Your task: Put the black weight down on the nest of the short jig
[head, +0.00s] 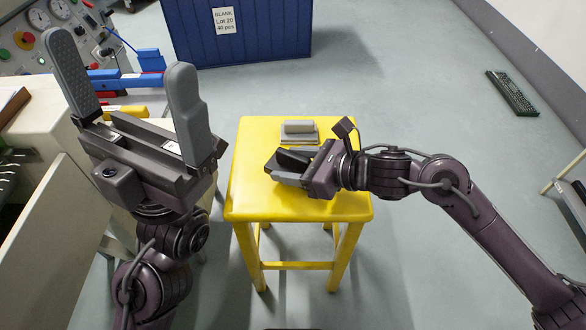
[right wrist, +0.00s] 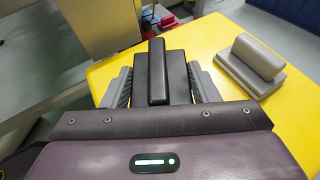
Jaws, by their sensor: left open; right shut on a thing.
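My right gripper (head: 284,168) is shut on the black weight (right wrist: 158,75), a dark block with a raised bar on top. The weight sits between the grey fingers, low over the yellow stool (head: 250,200); I cannot tell whether it touches the seat. In the head view the weight (head: 294,158) is partly hidden by the gripper. My left gripper (head: 136,92) is open and empty, raised at the left with its fingers wide apart. I cannot pick out the short jig or its nest for sure.
A grey block with a raised bar (head: 299,131) stands on the stool's far side; it also shows in the right wrist view (right wrist: 250,66). Blue (head: 125,76) and yellow (head: 126,112) parts lie behind my left gripper. A blue crate (head: 240,35) stands behind; a keyboard (head: 512,92) is at right.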

